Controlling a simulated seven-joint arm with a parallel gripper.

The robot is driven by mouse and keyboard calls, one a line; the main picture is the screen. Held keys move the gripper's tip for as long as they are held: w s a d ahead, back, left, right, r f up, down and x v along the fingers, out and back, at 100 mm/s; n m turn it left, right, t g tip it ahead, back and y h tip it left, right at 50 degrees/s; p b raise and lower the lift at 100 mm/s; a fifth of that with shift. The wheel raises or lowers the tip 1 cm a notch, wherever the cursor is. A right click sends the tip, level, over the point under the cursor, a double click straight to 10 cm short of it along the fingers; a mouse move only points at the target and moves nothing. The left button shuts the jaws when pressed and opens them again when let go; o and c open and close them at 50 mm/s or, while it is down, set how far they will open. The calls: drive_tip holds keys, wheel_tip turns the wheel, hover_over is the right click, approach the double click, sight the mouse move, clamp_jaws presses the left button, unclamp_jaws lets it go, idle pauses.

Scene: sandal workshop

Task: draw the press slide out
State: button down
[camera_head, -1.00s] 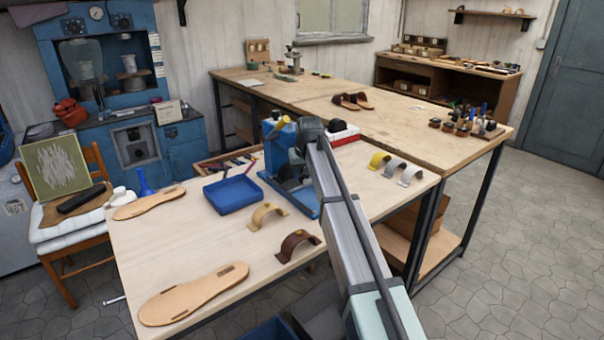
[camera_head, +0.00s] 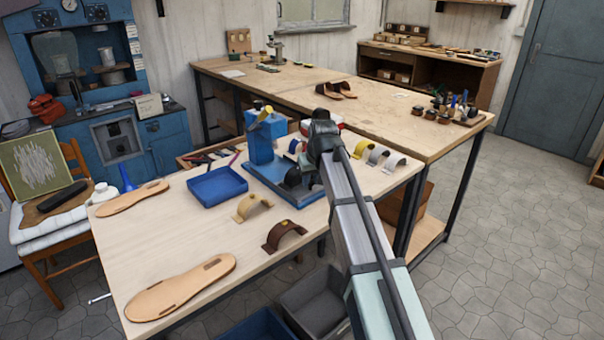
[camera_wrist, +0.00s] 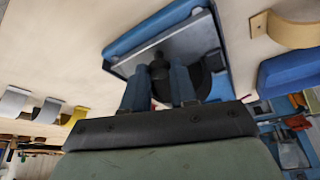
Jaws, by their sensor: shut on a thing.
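The blue press (camera_head: 262,140) stands on the bench, on a flat blue base (camera_head: 268,183). In the wrist view a grey metal plate (camera_wrist: 192,48) shows on a blue base (camera_wrist: 125,45). A dark upright knob (camera_wrist: 158,68) stands at this plate, between my gripper's two blue fingers. My gripper (camera_wrist: 160,82) is shut on the knob. I cannot see clearly how the knob joins the slide. In the head view my arm hides the fingers, to the right of the press column.
A blue tray (camera_head: 217,187), tan strap (camera_head: 252,206) and brown strap (camera_head: 284,235) lie left and in front of the press. Yellow, white and grey straps (camera_head: 377,155) lie to the right. Two insoles (camera_head: 181,288) lie on the bench. A grey bin (camera_head: 312,300) is below its edge.

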drive_tip(key=shift+s+d, duration=0.15)
drive_tip(key=shift+d, duration=0.1)
drive_tip(key=c, duration=1.2)
unclamp_jaws()
drive_tip(key=o, duration=0.3)
drive_tip(key=v, duration=1.3)
drive_tip(key=shift+r, duration=0.35)
drive_tip(key=shift+s, duration=0.2)
